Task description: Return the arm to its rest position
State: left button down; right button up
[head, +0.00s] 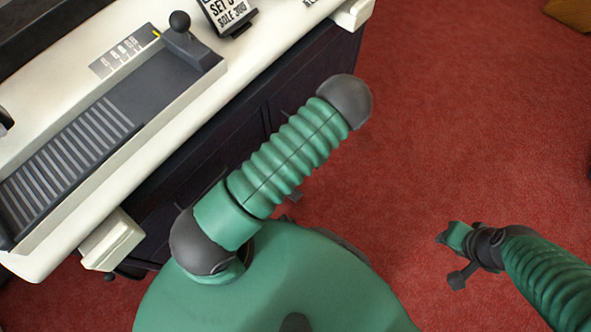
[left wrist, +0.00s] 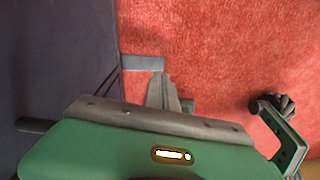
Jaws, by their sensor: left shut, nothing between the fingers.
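My left arm, green and ribbed, rises across the middle of the head view, bent at a dark elbow beside the bench. Its gripper is hidden from the head view behind the arm. In the left wrist view, my left gripper (left wrist: 163,92) shows its grey fingers together, with nothing held, above red carpet and close to a dark upright surface. My right arm enters at the right of the head view. My right gripper (head: 455,257) hangs over open carpet, apart from the bench; its fingers are too small to read.
A cream-topped bench (head: 150,150) with a dark front fills the left of the head view. On it are a grey ribbed machine bed (head: 75,155), a black knob (head: 180,21) and a sign (head: 230,14). Red carpet (head: 470,110) lies open to the right.

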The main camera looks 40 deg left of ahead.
pick_arm(q)
jog(key=shift+r, duration=0.3)
jog(key=s+d+r+m+t+p, duration=0.1)
jog(key=s+r+m, duration=0.2)
jog(key=r+m, duration=0.8)
jog(key=s+d+r+m+t+p, duration=0.1)
jog(key=s+r+m+t+p, duration=0.15)
jog(key=r+m, duration=0.9)
jog(key=s+d+r+m+t+p, duration=0.1)
jog(key=s+d+r+m, duration=0.15)
jog(key=r+m, duration=0.8)
notch_tip(320, 180, up, 34)
jog(key=p, duration=3.5)
jog(key=shift+a+r+m+g, duration=0.25)
jog(key=shift+a+m+g, duration=0.05)
jog(key=shift+a+g, duration=0.1)
